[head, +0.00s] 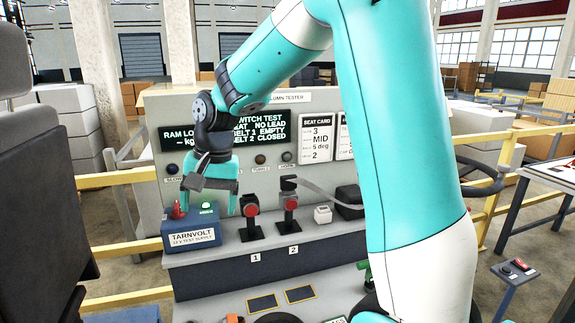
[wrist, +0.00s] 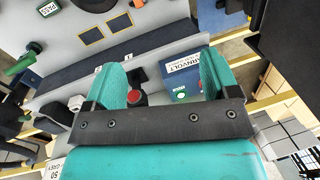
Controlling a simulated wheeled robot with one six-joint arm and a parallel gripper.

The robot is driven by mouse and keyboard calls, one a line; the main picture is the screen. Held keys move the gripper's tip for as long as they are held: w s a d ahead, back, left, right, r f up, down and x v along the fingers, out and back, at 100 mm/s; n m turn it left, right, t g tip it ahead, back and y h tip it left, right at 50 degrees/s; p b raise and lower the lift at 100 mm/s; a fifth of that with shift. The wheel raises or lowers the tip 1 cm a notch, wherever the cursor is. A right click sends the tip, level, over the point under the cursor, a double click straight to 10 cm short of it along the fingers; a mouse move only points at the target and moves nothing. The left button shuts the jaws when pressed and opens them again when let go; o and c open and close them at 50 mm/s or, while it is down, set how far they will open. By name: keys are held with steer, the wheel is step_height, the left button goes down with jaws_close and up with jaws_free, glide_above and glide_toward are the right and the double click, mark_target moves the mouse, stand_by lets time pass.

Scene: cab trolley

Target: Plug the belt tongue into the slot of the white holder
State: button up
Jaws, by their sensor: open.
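The white holder (head: 322,214) is a small white block on the grey ledge, right of stand 2; its slot is too small to make out. The belt tongue is at the red-buttoned buckle on stand 2 (head: 290,203), where a grey strap (head: 318,192) runs off to the right. The tongue's metal is hardly visible. My gripper (head: 207,207) hangs open and empty over the blue supply box, left of stand 1. In the wrist view my gripper (wrist: 160,65) has its teal fingers apart, with the white holder (wrist: 76,102) to their left.
Stand 1 (head: 250,206) has a red-buttoned buckle close to my right finger. The blue supply box (head: 190,232) has a red and a green fitting on top. A panel with a display (head: 240,131) reading belt 1 empty, belt 2 closed, rises behind. A dark box (head: 349,202) sits behind the holder.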

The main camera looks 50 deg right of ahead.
steer(key=w+d+r+m+h+p, duration=0.1)
steer(key=w+d+m+p, duration=0.3)
steer(key=d, duration=0.5)
steer(key=w+d+r+m+p, duration=0.1)
steer(key=w+d+m+p, duration=0.1)
steer(key=d+m, duration=0.55)
steer(key=m+g+p, duration=0.1)
steer(key=m+p, duration=0.2)
steer(key=m, duration=0.2)
glide_above(289, 176)
steer(key=shift+w+d+f+h, duration=0.1)
steer(key=shift+w+f+h, duration=0.1)
steer(key=shift+f+h, duration=0.3)
steer(key=shift+f, duration=0.15)
steer(key=shift+f, duration=0.15)
step_height(289, 176, down, 9)
steer(key=b, duration=0.6)
steer(key=shift+r, duration=0.2)
